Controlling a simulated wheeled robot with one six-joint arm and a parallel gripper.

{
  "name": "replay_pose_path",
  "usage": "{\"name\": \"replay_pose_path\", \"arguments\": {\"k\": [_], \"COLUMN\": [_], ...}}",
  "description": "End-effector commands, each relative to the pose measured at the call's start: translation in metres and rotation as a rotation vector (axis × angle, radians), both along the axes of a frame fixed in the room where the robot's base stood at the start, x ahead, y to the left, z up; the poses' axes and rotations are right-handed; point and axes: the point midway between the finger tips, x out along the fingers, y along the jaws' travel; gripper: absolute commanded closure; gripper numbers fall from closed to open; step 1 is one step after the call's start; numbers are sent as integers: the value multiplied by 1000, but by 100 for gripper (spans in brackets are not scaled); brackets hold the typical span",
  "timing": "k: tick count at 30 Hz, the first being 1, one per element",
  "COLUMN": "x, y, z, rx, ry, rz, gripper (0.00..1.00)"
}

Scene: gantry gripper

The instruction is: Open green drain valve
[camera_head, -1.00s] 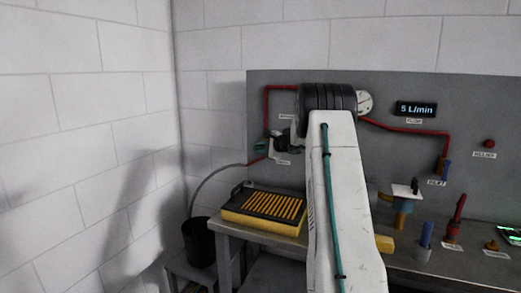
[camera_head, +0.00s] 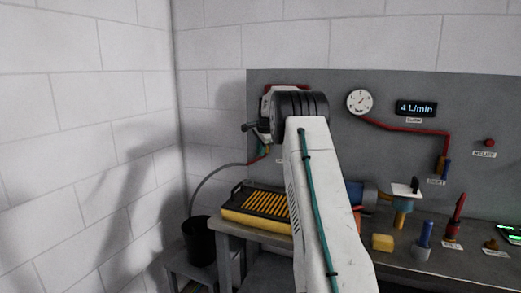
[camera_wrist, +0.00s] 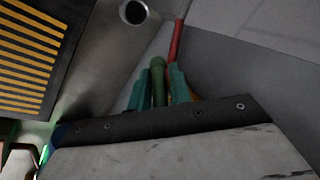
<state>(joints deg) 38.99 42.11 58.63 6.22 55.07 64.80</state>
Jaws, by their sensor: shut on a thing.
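In the wrist view, the two teal fingers of my gripper (camera_wrist: 159,88) are closed around a green handle (camera_wrist: 158,70), the drain valve's by its colour. The handle's rounded end shows between the fingertips. An orange-brown part shows just right of the fingers, and a red pipe (camera_wrist: 177,40) runs behind them. In the head view, my arm covers much of the valve area at the panel's left side. Small green and orange parts show there near the hose end, but I cannot separate handle from fingers.
A grey hose (camera_head: 212,175) runs down to a black bucket (camera_head: 199,241). A yellow tray with a slatted top (camera_head: 258,207) sits at the bench's left end. A yellow block (camera_head: 382,243) and several fittings stand to the right. The flow display (camera_head: 416,108) reads 4 L/min; a round gauge (camera_head: 359,102) hangs beside it.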

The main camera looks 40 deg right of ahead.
Motion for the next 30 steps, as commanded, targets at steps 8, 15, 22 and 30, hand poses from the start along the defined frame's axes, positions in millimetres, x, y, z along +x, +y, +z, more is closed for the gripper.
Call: {"name": "replay_pose_path", "arguments": {"k": [8, 15, 22, 30], "x": [0, -1, -2, -3], "y": [-1, -2, -2, -3], "z": [0, -1, 0, 0], "rx": [-98, -159, -195, -208], "ry": [225, 375, 458, 493], "rz": [1, 0, -1, -1], "gripper": [100, 100, 100, 100]}}
